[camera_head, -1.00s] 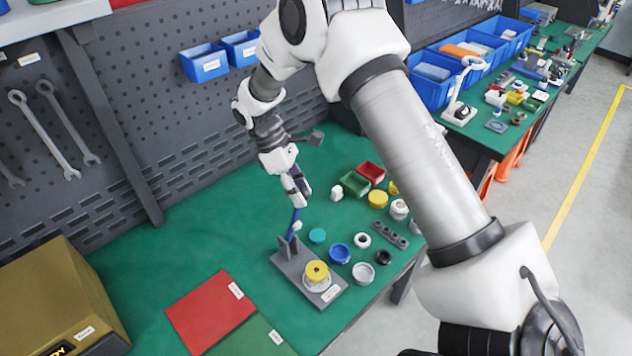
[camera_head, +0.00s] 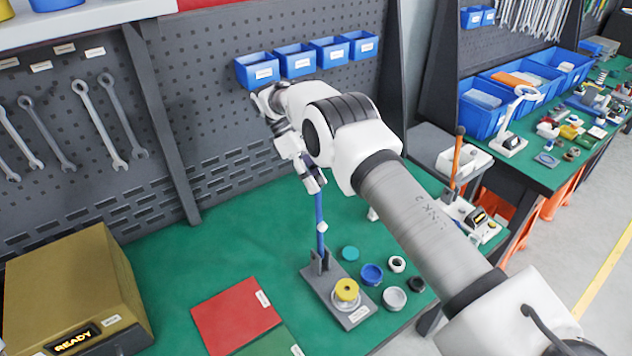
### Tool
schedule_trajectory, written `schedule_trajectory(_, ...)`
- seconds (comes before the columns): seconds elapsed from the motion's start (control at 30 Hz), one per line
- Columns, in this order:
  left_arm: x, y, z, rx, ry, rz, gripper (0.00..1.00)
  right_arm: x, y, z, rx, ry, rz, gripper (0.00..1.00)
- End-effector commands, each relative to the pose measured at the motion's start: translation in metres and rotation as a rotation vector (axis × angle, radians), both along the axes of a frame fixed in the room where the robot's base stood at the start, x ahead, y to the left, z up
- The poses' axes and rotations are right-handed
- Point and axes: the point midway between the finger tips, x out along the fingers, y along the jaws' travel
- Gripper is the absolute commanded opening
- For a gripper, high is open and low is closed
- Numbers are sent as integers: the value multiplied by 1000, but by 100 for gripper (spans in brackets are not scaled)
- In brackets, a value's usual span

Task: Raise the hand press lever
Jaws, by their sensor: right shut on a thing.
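The hand press has a grey base plate (camera_head: 326,287) on the green bench. Its blue lever (camera_head: 320,212) stands close to upright from the post at the back of the base. A yellow cap (camera_head: 347,289) sits on a pale round part at the front of the base. My right gripper (camera_head: 314,184) is at the top of the lever, shut on its upper end. The lever tip is hidden between the fingers. My left gripper does not show.
A red mat (camera_head: 236,316) lies left of the press and a brown box reading READY (camera_head: 75,290) stands further left. A teal cap (camera_head: 350,253), a blue ring (camera_head: 372,274) and other small parts lie right of the press. Blue bins (camera_head: 294,61) hang on the pegboard behind.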

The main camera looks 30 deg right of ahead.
Motion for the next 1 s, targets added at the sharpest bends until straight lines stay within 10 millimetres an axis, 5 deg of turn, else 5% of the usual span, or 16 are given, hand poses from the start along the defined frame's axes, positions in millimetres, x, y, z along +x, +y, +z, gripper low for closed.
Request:
schedule_trajectory(0.23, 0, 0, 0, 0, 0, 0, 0, 0, 0, -3, 1, -1, 0, 0)
schedule_trajectory(0.27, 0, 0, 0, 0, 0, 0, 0, 0, 0, -3, 1, -1, 0, 41)
schedule_trajectory(0.33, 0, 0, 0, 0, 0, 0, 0, 0, 0, -3, 1, -1, 0, 59)
schedule_trajectory(1.0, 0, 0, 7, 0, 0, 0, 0, -14, -1, 4, 1, 1, -1, 59)
